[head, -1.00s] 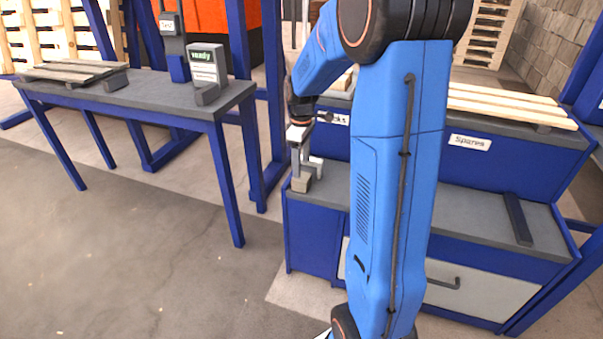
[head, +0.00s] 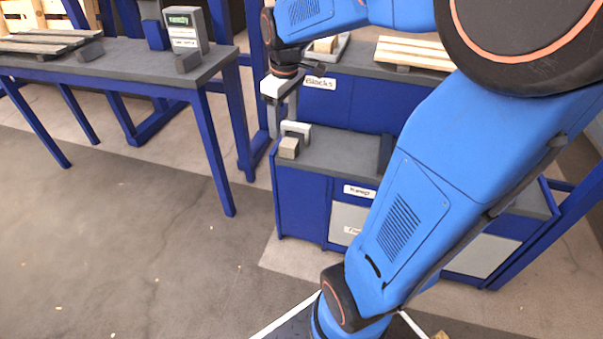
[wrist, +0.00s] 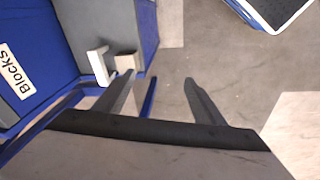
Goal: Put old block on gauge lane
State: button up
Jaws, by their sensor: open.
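A small grey-brown block (head: 289,147) sits at the front left corner of the grey lower ledge (head: 345,150), beside a pale bracket (head: 297,129). The block also shows in the wrist view (wrist: 127,62), with the bracket (wrist: 97,65) on its left. My gripper (head: 282,128) is open and empty, fingers down, a little left of and above the block. In the wrist view my gripper (wrist: 159,80) has its fingers apart over the floor, and the block lies outside the left finger. I cannot tell which surface is the gauge lane.
A grey-topped table (head: 120,60) on the left holds a slatted wooden piece and a display box (head: 186,30). Behind the ledge is an upper shelf labelled "Blocks" (head: 320,83). A dark bar (head: 385,153) lies on the ledge. Open floor (head: 130,240) lies in front.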

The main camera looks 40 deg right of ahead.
jog(key=s+a+m+t, duration=0.1)
jog(key=s+a, duration=0.3)
jog(key=s, duration=0.6)
jog(key=s+a+m+t, duration=0.2)
jog(key=s+a+m, duration=0.2)
jog(key=s, duration=0.6)
jog(key=shift+f, duration=0.35)
